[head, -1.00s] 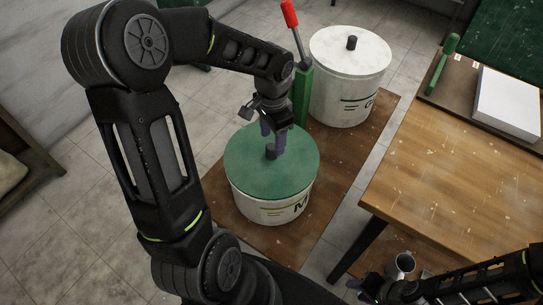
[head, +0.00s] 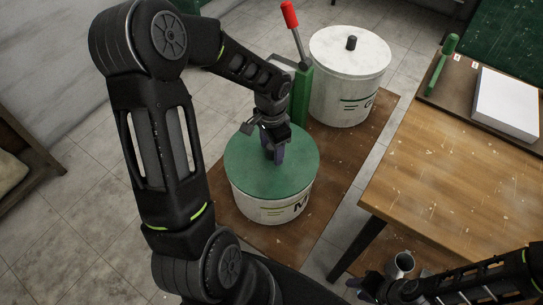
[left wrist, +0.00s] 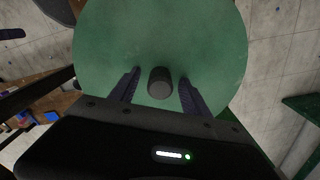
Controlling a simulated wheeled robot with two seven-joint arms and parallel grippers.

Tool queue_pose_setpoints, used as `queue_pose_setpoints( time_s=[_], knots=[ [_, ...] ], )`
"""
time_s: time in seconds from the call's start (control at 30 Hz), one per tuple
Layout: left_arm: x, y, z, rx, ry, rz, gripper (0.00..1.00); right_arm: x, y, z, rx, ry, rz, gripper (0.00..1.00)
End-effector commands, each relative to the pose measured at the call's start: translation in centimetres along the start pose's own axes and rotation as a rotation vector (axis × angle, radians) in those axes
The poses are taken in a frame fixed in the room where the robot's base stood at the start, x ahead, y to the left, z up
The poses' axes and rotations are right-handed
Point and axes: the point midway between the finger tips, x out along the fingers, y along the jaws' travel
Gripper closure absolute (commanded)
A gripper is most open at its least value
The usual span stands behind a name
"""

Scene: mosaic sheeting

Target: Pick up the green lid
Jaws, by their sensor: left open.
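The green lid (head: 255,175) lies flat on a white round tub (head: 275,209) marked with an M. In the left wrist view the lid (left wrist: 160,35) fills the upper middle, with its dark round knob (left wrist: 160,82) standing between my two fingers. My left gripper (head: 275,154) is over the lid's middle and open, one finger on each side of the knob (left wrist: 161,92), with gaps on both sides. In the head view the fingers hide most of the knob. My right gripper (head: 366,287) is at the bottom right, beside the table; its jaws are too small to judge.
A second white tub with a white lid (head: 350,50) stands behind, on the same brown board (head: 330,190). A green lever stand with a red grip (head: 289,14) is close beside my left gripper.

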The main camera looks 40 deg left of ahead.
Motion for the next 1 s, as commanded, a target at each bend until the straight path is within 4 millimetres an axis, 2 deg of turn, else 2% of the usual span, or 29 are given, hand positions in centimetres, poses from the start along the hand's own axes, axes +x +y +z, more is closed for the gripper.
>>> queue_pose_setpoints(
  time_s=[0.07, 0.7, 1.0],
  knots=[
    [-0.01, -0.01, -0.01, 0.000, 0.000, 0.000, 0.47, 0.00, 0.00, 0.00, 0.000, 0.000, 0.000, 0.64],
    [-0.02, -0.01, -0.01, 0.000, 0.000, 0.000, 1.00, 0.00, 0.00, 0.00, 0.000, 0.000, 0.000, 0.64],
    [-0.02, -0.01, -0.01, 0.000, 0.000, 0.000, 1.00, 0.00, 0.00, 0.00, 0.000, 0.000, 0.000, 0.64]
  ],
)
